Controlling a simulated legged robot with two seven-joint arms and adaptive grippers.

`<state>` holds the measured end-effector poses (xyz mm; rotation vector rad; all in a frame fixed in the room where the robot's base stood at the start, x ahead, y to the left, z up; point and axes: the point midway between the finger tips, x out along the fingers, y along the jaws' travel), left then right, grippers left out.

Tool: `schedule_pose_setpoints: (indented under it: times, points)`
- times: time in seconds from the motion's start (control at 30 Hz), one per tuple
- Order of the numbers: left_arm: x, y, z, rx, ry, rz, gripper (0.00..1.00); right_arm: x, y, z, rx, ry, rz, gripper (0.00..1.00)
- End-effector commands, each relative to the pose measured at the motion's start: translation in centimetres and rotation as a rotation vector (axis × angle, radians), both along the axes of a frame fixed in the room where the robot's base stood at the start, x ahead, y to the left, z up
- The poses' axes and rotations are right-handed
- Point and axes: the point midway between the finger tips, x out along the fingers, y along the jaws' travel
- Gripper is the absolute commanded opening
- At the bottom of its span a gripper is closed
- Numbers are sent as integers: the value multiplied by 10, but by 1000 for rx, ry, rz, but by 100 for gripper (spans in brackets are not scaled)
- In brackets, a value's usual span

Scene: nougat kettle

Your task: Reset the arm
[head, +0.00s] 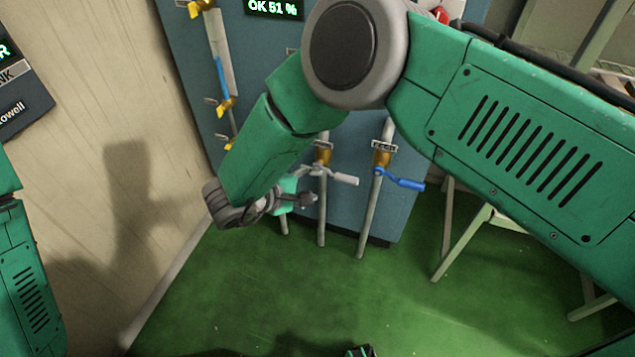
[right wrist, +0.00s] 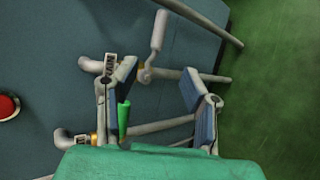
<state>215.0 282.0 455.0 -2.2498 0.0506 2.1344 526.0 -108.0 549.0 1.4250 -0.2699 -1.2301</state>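My right arm, green with grey joints, crosses the head view from the right and bends down to the left. Its right gripper (head: 301,200) is in front of the lower part of the blue-grey cabinet (head: 385,215), partly hidden by the forearm. In the right wrist view the right gripper (right wrist: 160,92) has its two fingers wide apart. A green valve handle (right wrist: 123,118) shows near the left finger; I cannot tell whether they touch. Nothing is gripped.
Pipes with a white-handled valve (head: 340,179) and a blue-handled valve (head: 405,182) stand close to the right gripper. A wooden wall (head: 95,150) is at left and a pale metal frame (head: 465,240) at right. Green floor (head: 270,290) lies open in front.

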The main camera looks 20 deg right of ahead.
Motion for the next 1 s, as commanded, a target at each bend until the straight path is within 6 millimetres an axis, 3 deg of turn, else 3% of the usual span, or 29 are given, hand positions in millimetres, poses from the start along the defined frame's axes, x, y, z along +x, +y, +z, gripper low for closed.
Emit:
schedule_pose_setpoints:
  times: [0.57, 0.8, 0.87, 1.0]
  points:
    - [1, 0, -1, -2, 3, 0, 0, 2, -6, -3, 9, -34, 12, 38]
    - [1, 0, -1, -1, 3, 0, 0, 5, -60, -36, 207, -267, 119, 38]
    - [1, 0, -1, -1, 3, 0, 0, -4, -75, -49, 304, -300, 138, 38]
    - [1, 0, -1, -1, 3, 0, 0, -46, -106, -79, 554, -293, 110, 38]
